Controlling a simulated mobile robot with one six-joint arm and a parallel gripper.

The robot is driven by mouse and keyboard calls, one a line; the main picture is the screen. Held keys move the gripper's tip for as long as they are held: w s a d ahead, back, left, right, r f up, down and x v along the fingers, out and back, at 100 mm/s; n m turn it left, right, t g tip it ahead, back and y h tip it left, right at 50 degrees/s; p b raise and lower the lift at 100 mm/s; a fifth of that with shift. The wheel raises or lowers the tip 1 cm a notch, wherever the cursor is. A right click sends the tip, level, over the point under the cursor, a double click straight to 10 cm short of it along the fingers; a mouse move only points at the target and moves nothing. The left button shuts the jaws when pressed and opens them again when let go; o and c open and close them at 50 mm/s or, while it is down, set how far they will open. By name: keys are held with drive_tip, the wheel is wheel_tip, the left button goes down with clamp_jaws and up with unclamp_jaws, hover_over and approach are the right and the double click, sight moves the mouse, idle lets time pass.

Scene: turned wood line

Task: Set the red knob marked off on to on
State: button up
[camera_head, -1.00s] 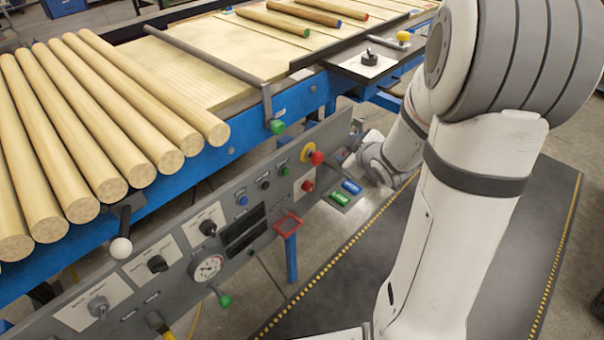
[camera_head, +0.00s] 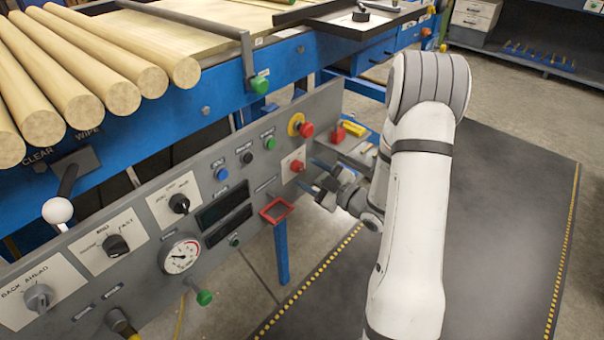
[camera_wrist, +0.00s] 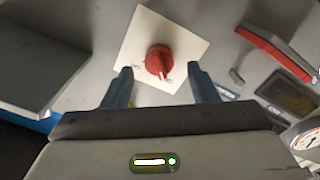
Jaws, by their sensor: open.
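The red knob (camera_head: 297,166) sits on a square white plate on the sloping grey control panel, below a red mushroom button. In the wrist view the red knob (camera_wrist: 158,60) shows its grip bar pointing down toward my gripper's body. Marks on the plate are too small to read. My gripper (camera_head: 313,176) is open and just in front of the knob in the head view. In the wrist view my gripper (camera_wrist: 160,76) has one blue-grey finger on each side of the knob, with gaps; I cannot tell how deep they reach.
The red mushroom button (camera_head: 306,129) on a yellow ring is close above the knob. A red square frame (camera_head: 277,210) sticks out to the lower left. Black knobs, a gauge (camera_head: 181,255) and a white-balled lever (camera_head: 58,210) lie further left. The dark floor mat (camera_head: 490,230) is clear.

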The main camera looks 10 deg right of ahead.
drive_tip(key=shift+x, duration=1.3)
